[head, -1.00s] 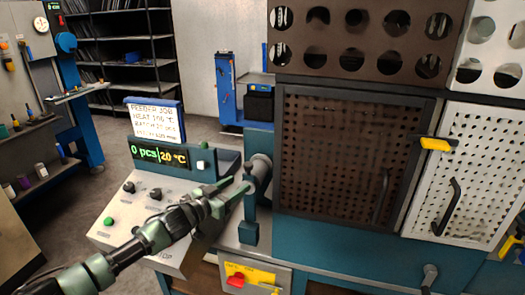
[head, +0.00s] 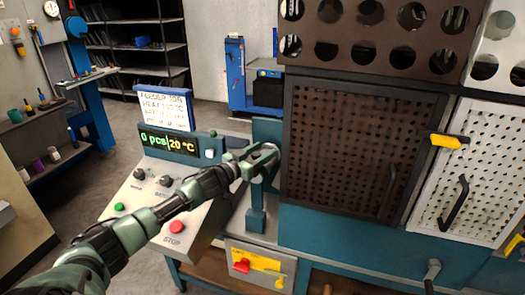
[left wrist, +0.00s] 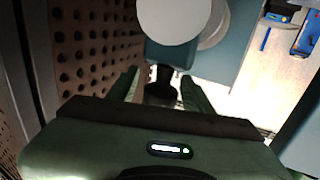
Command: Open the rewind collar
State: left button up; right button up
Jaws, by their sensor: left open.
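My left gripper (head: 270,154) is open, at the left side of the perforated brown machine door. Its fingers cover most of the grey round part there, which I take for the rewind collar; it stands by a teal post (head: 256,220). In the left wrist view the pale grey disc (left wrist: 175,18) is beyond the fingertips, with a second round rim behind it. A dark stub (left wrist: 160,82) shows between the two fingers of the left gripper (left wrist: 160,92); I cannot tell whether they touch it. My right gripper is out of view.
The brown perforated door (head: 355,155) stands close to the right of the gripper. A yellow switch plate (head: 258,268) is below.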

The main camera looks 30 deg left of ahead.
pick_arm(q)
jog(key=shift+w, duration=0.1)
grip_shut()
dwell(1.4)
